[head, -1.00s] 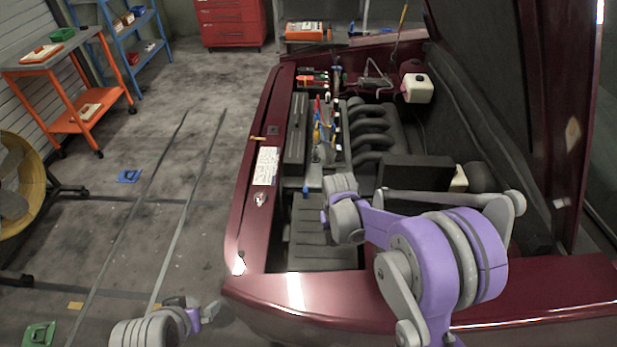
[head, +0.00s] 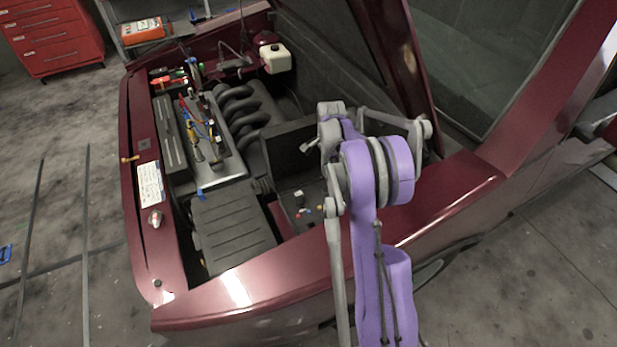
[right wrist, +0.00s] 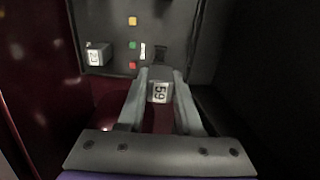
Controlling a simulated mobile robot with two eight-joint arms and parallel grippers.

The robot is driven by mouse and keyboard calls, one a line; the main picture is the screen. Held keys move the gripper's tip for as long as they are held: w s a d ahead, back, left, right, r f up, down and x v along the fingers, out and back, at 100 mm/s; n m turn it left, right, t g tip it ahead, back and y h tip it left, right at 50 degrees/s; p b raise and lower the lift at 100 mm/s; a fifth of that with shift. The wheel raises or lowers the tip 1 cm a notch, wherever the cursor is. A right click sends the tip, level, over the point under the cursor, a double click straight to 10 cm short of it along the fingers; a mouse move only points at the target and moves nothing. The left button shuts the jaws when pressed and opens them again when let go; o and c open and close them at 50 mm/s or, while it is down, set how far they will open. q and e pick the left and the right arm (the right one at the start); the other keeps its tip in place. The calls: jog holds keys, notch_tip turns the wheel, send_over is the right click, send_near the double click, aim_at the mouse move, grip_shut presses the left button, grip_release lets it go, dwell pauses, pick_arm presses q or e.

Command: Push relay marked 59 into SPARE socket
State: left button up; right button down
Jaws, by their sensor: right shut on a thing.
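The relay marked 59 (right wrist: 160,92) is a small grey block with a pale numbered face. My right gripper (right wrist: 160,82) is shut on it, one finger on each side. Beyond it is a dark panel (right wrist: 112,14) with a dark slot (right wrist: 160,54) that looks like a socket, beside a small white label (right wrist: 142,51) too small to read. The relay looks apart from the slot. In the head view my right arm is over the open engine bay, and I cannot make out the held relay there. My left gripper is not in view.
Another numbered relay (right wrist: 96,55) sits on the panel at left. Yellow (right wrist: 132,21), green (right wrist: 132,45) and red (right wrist: 132,65) pieces line its middle. The engine (head: 203,135), raised bonnet (head: 385,65) and front body edge (head: 240,290) surround my right arm.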

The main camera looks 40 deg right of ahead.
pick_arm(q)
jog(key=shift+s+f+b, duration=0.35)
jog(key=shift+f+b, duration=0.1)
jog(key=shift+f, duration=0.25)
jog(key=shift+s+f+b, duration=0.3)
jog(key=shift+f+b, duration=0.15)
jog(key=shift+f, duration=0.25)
pick_arm(e)
jog(key=shift+f, duration=3.2)
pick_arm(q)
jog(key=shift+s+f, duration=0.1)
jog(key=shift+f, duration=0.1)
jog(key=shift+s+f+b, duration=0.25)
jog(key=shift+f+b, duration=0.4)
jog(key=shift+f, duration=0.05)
pick_arm(e)
jog(key=shift+f, duration=0.35)
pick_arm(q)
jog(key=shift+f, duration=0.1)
pick_arm(e)
jog(key=shift+f, duration=0.1)
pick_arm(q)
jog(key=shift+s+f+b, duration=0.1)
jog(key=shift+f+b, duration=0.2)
pick_arm(e)
jog(key=shift+f, duration=0.15)
